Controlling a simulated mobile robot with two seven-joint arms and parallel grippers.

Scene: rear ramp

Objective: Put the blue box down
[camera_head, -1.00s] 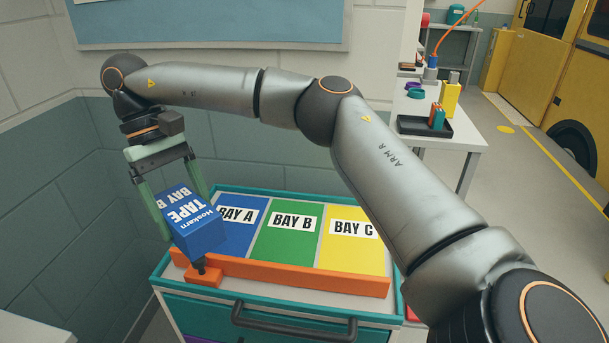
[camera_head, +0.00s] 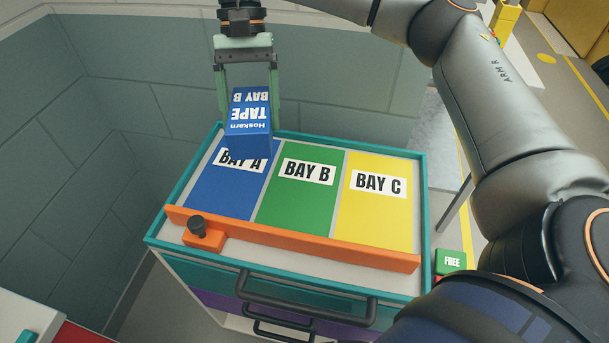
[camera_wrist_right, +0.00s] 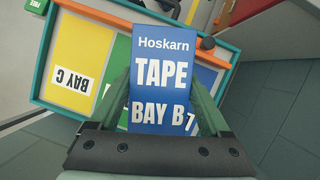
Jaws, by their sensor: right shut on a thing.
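The blue box (camera_head: 249,120), printed "Hoskarn TAPE BAY B", is held in my right gripper (camera_head: 248,95), whose green fingers are on both sides of it. It appears raised over the back of the blue BAY A panel (camera_head: 222,190), covering part of that label. The green BAY B panel (camera_head: 297,200) and yellow BAY C panel (camera_head: 375,210) are bare. In the right wrist view the box (camera_wrist_right: 160,75) fills the middle between the fingers (camera_wrist_right: 163,110). My left gripper is not in view.
The panels lie on a teal-rimmed cart top (camera_head: 425,215). An orange bar (camera_head: 290,242) with a black knob (camera_head: 197,226) runs along its front. Drawer handles (camera_head: 300,310) are below. A green FREE block (camera_head: 451,260) stands at the right. A wall (camera_head: 110,150) is behind.

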